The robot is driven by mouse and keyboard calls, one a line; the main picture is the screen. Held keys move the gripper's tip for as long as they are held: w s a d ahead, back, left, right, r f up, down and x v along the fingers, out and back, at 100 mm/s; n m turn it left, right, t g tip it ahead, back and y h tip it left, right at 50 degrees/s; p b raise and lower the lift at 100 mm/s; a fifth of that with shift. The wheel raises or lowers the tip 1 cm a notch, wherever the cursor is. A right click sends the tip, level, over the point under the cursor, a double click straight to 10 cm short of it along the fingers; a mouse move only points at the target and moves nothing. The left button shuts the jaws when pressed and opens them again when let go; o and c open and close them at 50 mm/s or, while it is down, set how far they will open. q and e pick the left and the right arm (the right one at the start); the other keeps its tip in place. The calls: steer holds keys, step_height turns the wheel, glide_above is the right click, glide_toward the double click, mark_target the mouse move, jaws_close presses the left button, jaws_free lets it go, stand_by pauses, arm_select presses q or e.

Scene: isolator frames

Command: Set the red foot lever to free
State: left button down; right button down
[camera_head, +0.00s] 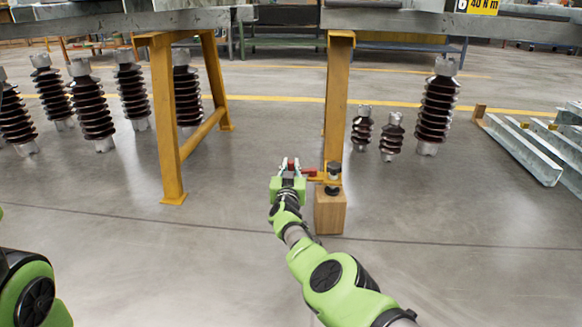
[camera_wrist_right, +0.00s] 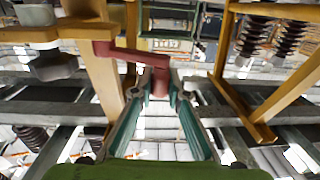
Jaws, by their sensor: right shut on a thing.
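The red foot lever (camera_head: 310,172) shows in the head view beside a dark levelling foot (camera_head: 333,172) at the bottom of a yellow trestle leg (camera_head: 338,100). My right gripper (camera_head: 291,164) is at the lever's left end, shut on it. In the right wrist view the lever (camera_wrist_right: 128,53) is a bent red bar running from the upper left. Its downturned end lies between the fingertips of my right gripper (camera_wrist_right: 160,88). The gripper hides part of the lever in the head view. My left gripper is out of view; only green arm parts show at lower left.
A wooden block (camera_head: 330,213) stands under the foot, close to my right arm. Another yellow trestle (camera_head: 166,120) stands to the left. Brown ribbed insulators (camera_head: 92,105) stand on both sides. Steel profiles (camera_head: 525,150) lie at right. The front floor is clear.

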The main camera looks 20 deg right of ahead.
steer(key=shift+r, duration=0.1)
steer(key=c, duration=2)
jaws_free()
steer(key=shift+a, duration=0.1)
steer(key=shift+o, duration=0.2)
